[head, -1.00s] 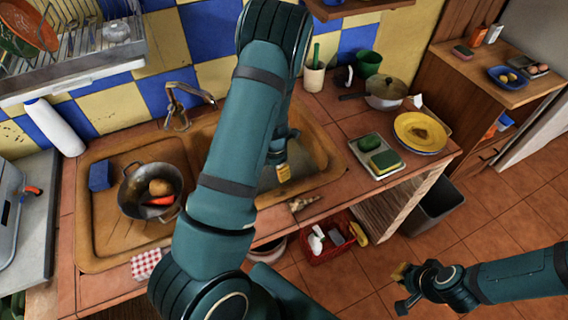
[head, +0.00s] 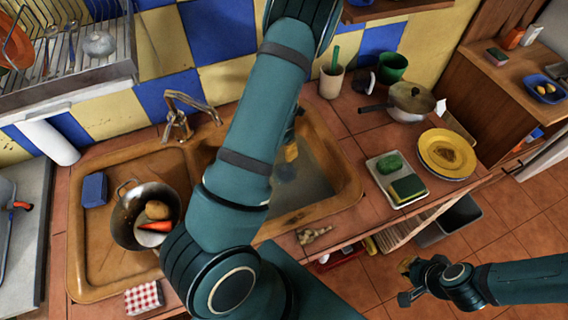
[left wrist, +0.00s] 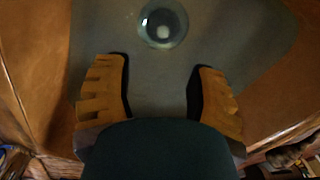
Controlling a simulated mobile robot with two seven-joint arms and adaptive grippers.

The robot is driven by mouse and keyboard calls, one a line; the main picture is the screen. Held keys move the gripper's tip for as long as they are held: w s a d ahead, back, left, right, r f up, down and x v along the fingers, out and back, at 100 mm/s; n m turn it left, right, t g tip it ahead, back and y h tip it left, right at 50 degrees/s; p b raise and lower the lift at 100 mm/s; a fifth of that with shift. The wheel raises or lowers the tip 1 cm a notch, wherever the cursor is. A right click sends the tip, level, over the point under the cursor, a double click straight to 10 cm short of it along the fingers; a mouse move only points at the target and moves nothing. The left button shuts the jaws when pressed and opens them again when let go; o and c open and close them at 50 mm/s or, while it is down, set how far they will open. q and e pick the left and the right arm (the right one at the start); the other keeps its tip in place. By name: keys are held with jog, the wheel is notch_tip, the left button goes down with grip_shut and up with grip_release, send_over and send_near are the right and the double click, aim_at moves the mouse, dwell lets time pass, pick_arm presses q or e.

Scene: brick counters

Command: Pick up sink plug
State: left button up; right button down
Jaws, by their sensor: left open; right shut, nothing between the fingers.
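The sink plug appears to be the round, glassy dark disc with a pale centre (left wrist: 162,22) at the top of the left wrist view, on the grey floor of the sink basin. My left gripper (left wrist: 160,72) is open, its two orange-tan fingers apart with nothing between them. The disc lies beyond the fingertips, apart from them. In the head view my left gripper (head: 290,152) is over the right-hand basin (head: 318,172), partly hidden by my arm; the plug is not visible there. My right gripper (head: 406,280) is shut and empty, over the floor at the lower right.
The basin walls and rim surround my left gripper. The faucet (head: 178,118) stands behind the sink. A pot with vegetables (head: 125,228) sits on the left side of the sink. A tray with a sponge (head: 382,182), yellow plates (head: 447,154) and a lidded pan (head: 408,112) stand to the right.

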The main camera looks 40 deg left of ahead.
aim_at(284, 169)
pick_arm(q)
notch_tip(284, 169, down, 8)
jog(key=shift+f+b, duration=0.1)
jog(key=shift+b, duration=0.85)
jog(key=shift+w+d+f+b, duration=0.15)
jog(key=shift+f+b, duration=0.1)
jog(key=shift+f, duration=1.15)
jog(key=shift+s+d+f+b, duration=0.1)
jog(key=shift+f+b, duration=0.1)
jog(key=shift+f, duration=1.2)
jog(key=shift+o, duration=0.2)
grip_shut()
